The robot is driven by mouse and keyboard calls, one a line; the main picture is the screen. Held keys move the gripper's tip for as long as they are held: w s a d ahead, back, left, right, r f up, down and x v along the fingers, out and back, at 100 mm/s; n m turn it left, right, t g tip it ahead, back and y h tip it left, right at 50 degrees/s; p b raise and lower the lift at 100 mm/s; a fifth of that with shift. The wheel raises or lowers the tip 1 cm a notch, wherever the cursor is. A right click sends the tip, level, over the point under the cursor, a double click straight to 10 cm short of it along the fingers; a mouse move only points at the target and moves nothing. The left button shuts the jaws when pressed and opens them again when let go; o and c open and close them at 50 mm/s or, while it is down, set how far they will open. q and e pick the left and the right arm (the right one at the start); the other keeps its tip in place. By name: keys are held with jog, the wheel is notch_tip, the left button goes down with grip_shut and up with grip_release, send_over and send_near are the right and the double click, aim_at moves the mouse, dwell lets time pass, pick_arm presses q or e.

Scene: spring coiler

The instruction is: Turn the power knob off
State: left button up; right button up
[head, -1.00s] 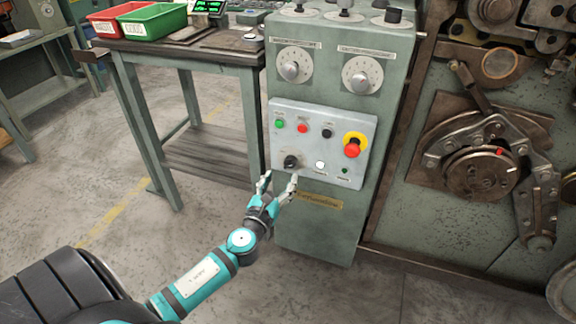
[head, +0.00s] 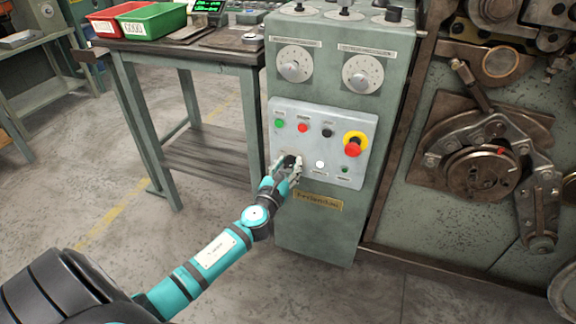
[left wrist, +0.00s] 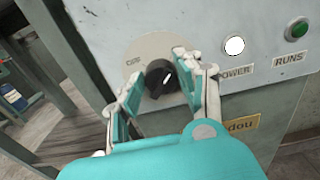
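The black power knob (left wrist: 161,78) sits on a pale round plate on the control panel (head: 340,117). Its white pointer mark tilts up and right in the left wrist view, and "OFF" is printed at the plate's left. In the head view the knob (head: 289,160) is partly hidden by my left gripper. My left gripper (head: 286,165) is at the panel, open, with one finger on each side of the knob. In the left wrist view the fingertips (left wrist: 156,72) straddle the knob with gaps showing. My right gripper is not in view.
A white lamp (left wrist: 234,45) and a green lamp (left wrist: 298,29) lie right of the knob. Above are several buttons and a red emergency stop (head: 353,147) on yellow. A table with red and green bins (head: 151,20) stands left. Machinery (head: 490,165) stands right.

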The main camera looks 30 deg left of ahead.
pick_arm(q)
jog(key=c, duration=0.5)
